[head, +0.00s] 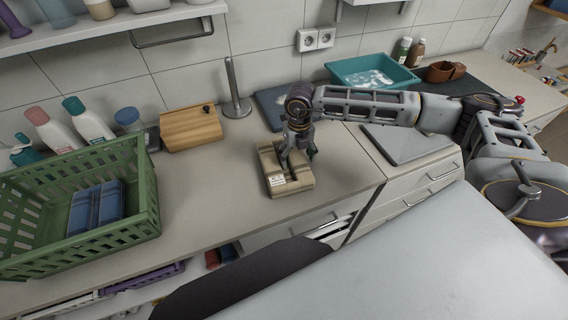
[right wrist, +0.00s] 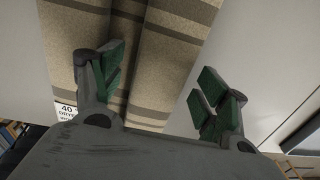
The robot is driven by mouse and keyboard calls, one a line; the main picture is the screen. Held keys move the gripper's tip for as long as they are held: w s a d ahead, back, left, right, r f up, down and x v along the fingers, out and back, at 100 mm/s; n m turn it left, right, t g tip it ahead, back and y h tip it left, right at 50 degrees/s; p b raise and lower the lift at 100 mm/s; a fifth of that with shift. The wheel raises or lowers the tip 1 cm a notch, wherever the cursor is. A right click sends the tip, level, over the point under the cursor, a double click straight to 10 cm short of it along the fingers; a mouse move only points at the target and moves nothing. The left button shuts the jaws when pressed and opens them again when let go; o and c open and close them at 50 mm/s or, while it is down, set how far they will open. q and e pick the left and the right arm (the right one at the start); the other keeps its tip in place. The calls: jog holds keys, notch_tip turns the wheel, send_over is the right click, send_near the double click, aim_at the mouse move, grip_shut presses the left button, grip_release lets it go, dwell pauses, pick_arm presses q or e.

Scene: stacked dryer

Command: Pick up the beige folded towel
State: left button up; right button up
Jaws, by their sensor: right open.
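The beige folded towel (head: 289,180) lies on the counter near its front edge, with darker stripes and a white label on its front. In the right wrist view the towel (right wrist: 180,50) fills the upper middle. My right gripper (head: 298,153) is over the towel, pointing down. In the right wrist view its green-padded fingers (right wrist: 160,88) are spread apart, with towel showing between and beyond them. The left finger overlaps the towel; the right finger is over the bare counter side. I cannot tell whether they touch it. My left gripper is not in view.
A green basket (head: 148,195) with a blue folded cloth (head: 97,206) stands at left. A wooden box (head: 191,128), a metal post holder (head: 236,108) and a teal basin (head: 372,72) stand behind. The counter between basket and towel is clear. A drawer below is partly open.

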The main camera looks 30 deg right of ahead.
jog(key=c, duration=1.3)
jog(key=shift+r, duration=0.2)
jog(key=shift+r+b, duration=0.75)
jog(key=shift+r, duration=4.1)
